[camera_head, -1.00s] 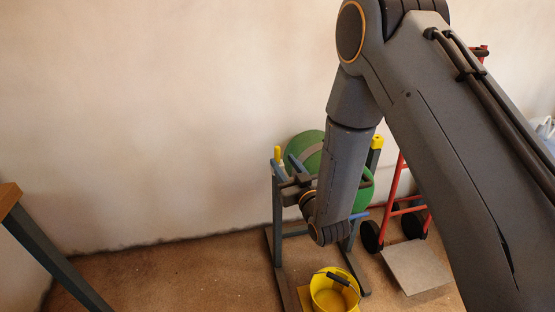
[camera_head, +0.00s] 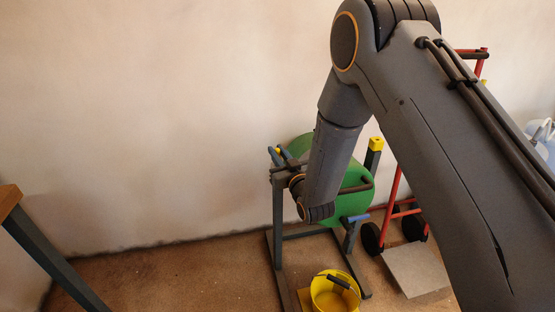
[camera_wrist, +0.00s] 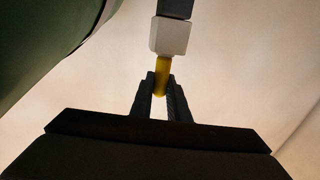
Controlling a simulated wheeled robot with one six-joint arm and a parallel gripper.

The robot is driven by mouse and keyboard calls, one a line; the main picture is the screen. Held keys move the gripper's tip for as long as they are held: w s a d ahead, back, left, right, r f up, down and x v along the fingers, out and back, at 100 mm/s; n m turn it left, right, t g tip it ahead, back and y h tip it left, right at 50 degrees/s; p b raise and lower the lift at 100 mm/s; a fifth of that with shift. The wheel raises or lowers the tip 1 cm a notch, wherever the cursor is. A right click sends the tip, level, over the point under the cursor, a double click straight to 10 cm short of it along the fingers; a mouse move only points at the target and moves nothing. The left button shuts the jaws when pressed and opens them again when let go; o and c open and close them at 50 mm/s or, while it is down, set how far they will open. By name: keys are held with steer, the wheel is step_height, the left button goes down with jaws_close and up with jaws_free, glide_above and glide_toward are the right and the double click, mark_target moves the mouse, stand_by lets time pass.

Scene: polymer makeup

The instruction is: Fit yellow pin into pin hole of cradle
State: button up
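The cradle (camera_head: 278,220) is a dark grey-blue frame around a green drum, against the wall. The yellow pin (camera_head: 277,150) shows as a small bit at the top of its left post, mostly hidden by my gripper (camera_head: 281,156). In the wrist view, the pin (camera_wrist: 162,72) runs in line with a pale block (camera_wrist: 169,36) on a dark post. My gripper (camera_wrist: 161,82) has one finger on each side of the pin and looks closed on it. How deep the pin sits in the block is hidden.
The green drum (camera_head: 354,202) is right beside my wrist. The cradle's other post has a yellow top (camera_head: 376,144). A yellow bucket (camera_head: 322,300) stands on the floor below, a red trolley (camera_head: 393,200) to the right. The wall left of the cradle is clear.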

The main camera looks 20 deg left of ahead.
jaws_close()
step_height(320, 180, up, 10)
steer(key=shift+p, duration=0.35)
steer(key=shift+d, duration=0.1)
stand_by(0.4)
